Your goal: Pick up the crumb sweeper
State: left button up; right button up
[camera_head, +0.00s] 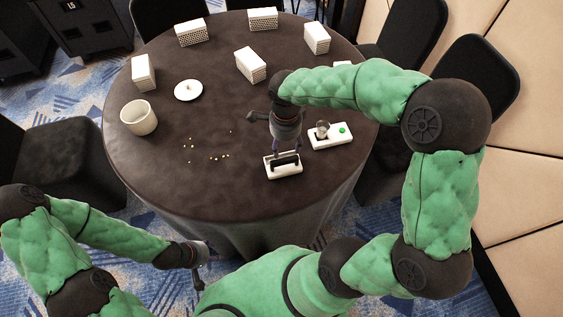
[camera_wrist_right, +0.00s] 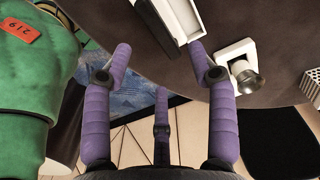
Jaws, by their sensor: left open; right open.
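The crumb sweeper (camera_head: 283,172), a white block with a dark handle along its top, lies on the round dark table near the front right. It also shows at the top of the right wrist view (camera_wrist_right: 178,14). My right gripper (camera_head: 286,150) is over the sweeper from behind, fingers pointing down; from the head it overlaps the handle. In the right wrist view the purple fingers (camera_wrist_right: 160,50) are spread with nothing between them, and the sweeper lies past the tips. I cannot tell whether they touch. My left gripper (camera_head: 197,275) is open, low, off the table's front edge.
A white holder (camera_head: 345,140) with a metal cup and green button stands right of the sweeper. Pale crumbs (camera_head: 220,157) lie to its left. A white bowl (camera_head: 139,120), a small white dish (camera_head: 188,92) and several white patterned boxes (camera_head: 251,66) stand farther off. Chairs surround the table.

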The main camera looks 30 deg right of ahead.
aim_at(285, 161)
notch_tip(285, 161, down, 5)
jog(key=shift+r+b, duration=0.15)
jog(key=shift+b, duration=0.55)
jog(key=shift+s+f+b, duration=0.15)
jog(key=shift+f+b, duration=1.1)
jog(key=shift+f, duration=1.35)
jog(key=shift+a+r, duration=0.1)
grip_shut()
